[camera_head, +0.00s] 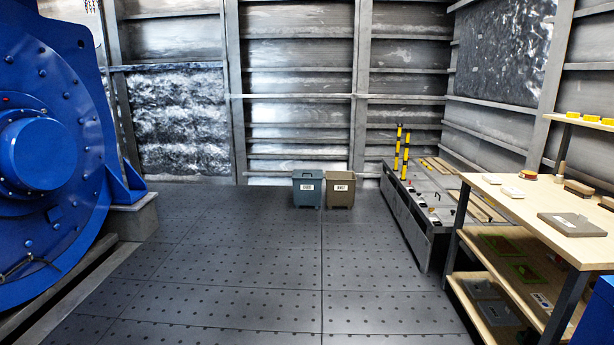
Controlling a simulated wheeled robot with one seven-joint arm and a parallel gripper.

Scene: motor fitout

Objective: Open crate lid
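Against the far wall, a blue-grey box (306,192) with a white label stands on the floor. Its top looks closed, with a small dark handle shape on it. A tan-brown box (341,191) with a white label stands right beside it; whether its top is closed is hard to tell. On the right, a long low dark-grey unit (402,213) with small items and yellow-and-black striped posts on top runs toward the far wall. I cannot tell for certain which of these is the crate. My gripper is not in view.
A big blue round machine (40,160) fills the left side on a raised base. A wooden-topped workbench (520,205) with loaded lower shelves stands at the right, and a blue object (596,318) sits at the lower right corner. The dark dotted floor (240,265) between is clear.

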